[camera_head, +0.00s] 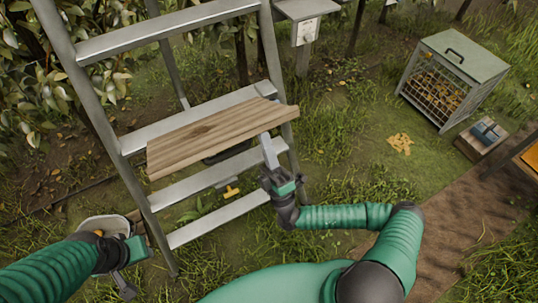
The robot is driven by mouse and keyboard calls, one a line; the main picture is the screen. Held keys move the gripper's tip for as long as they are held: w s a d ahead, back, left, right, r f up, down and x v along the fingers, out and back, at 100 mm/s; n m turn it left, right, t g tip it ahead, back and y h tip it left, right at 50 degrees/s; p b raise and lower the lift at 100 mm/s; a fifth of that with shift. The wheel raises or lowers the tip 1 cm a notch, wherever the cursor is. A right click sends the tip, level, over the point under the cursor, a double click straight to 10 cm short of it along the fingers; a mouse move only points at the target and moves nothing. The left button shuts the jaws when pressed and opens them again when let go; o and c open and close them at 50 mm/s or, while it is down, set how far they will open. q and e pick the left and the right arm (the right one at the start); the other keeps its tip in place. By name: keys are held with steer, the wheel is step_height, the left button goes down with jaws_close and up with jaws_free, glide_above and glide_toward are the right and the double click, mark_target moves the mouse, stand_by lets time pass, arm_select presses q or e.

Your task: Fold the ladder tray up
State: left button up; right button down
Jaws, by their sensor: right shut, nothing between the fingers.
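The ladder tray (215,135) is a wooden board on the grey metal ladder (118,140), tilted in the picture with its right end higher. My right gripper (268,150) is shut and empty, with its fingers pointing up at the tray's front edge near the right end. The fingertips meet or overlap that edge; I cannot tell whether they touch it. My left gripper (126,284) is low at the left, beside the ladder's left leg. Its jaws are unclear.
A small orange-yellow piece (231,191) shows below the tray. A mesh-sided crate (452,75) stands at the back right, with a small box (480,140) near it. A grey post box (306,20) is behind the ladder. Foliage crowds the left. Grass right of the ladder is mostly clear.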

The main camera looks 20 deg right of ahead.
steer(key=w+r+g+p, duration=0.1)
steer(key=r+p, duration=0.2)
steer(key=p, duration=0.1)
steer(key=w+r+g+p, duration=0.1)
steer(key=w+r+p, duration=0.1)
steer(key=r+p, duration=0.1)
steer(key=w+r+g+p, duration=0.1)
steer(key=r+p, duration=0.2)
steer(key=p, duration=0.3)
steer(key=shift+w+a+r+g, duration=0.1)
steer(key=shift+w+a+g, duration=0.1)
steer(key=shift+g, duration=0.1)
steer(key=w+r+g+p, duration=0.2)
steer(key=w+r+p, duration=0.1)
steer(key=w+p, duration=0.4)
steer(key=w+r+g+p, duration=0.1)
steer(key=w+r+p, duration=0.3)
steer(key=w+p, duration=0.3)
steer(key=w+a, duration=0.1)
steer(key=w, duration=0.1)
steer(key=shift+w+g, duration=0.4)
steer(key=shift+r, duration=0.1)
steer(key=shift+s+p, duration=0.1)
steer(key=shift+p, duration=0.2)
